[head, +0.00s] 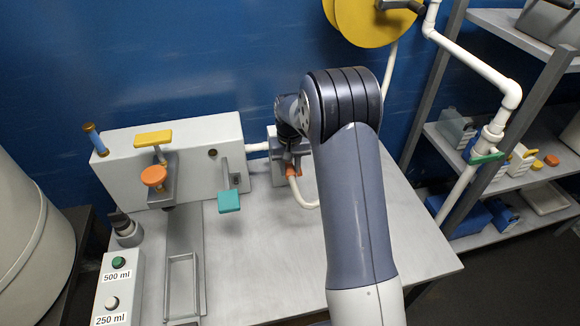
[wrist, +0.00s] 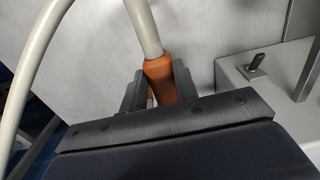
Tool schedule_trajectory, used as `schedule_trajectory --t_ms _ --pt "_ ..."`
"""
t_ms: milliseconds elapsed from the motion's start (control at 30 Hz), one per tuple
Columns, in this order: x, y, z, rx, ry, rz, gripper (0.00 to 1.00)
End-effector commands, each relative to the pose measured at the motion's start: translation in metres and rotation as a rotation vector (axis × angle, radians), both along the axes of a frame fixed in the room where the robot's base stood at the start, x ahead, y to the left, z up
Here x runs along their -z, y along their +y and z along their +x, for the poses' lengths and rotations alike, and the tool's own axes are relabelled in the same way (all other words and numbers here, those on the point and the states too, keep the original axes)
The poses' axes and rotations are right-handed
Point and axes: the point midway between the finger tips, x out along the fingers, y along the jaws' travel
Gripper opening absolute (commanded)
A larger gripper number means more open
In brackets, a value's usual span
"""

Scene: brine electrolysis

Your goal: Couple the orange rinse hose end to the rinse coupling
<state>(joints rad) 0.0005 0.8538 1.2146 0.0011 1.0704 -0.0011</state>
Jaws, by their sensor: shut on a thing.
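The orange rinse hose end (wrist: 160,75) is between the two fingers of my gripper (wrist: 158,92) in the wrist view, and the gripper is shut on it. A cream hose (wrist: 143,28) runs out of the orange end. In the head view the orange end (head: 292,170) shows below my wrist, at the front of a small grey block (head: 273,160) right of the large grey housing. My arm hides most of that block. The rinse coupling cannot be made out, and I cannot tell whether the hose end touches it.
The grey housing (head: 115,146) carries a yellow handle (head: 153,138), an orange knob (head: 153,177), a teal lever (head: 229,201) and a blue-handled part (head: 95,139). Buttons (head: 119,263) stand at the front left. The table (head: 255,270) is clear in front. A shelf rack (head: 470,150) stands right.

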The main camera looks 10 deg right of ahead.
Motion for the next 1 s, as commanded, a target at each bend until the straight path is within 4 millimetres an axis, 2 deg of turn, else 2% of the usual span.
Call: schedule_trajectory --t_ms 67,100,400,733,867,1000 --pt "-0.002 0.0 0.002 0.0 -0.007 0.0 0.04" --pt "-0.002 0.0 0.002 0.0 -0.007 0.0 0.29" --pt "-0.001 0.0 0.001 0.0 -0.004 0.0 0.54" --pt "-0.007 0.0 0.001 0.0 -0.004 0.0 0.54" --pt "-0.026 0.0 0.002 0.0 -0.008 0.0 0.54" --pt "-0.055 0.0 0.001 0.0 -0.009 0.0 0.54"
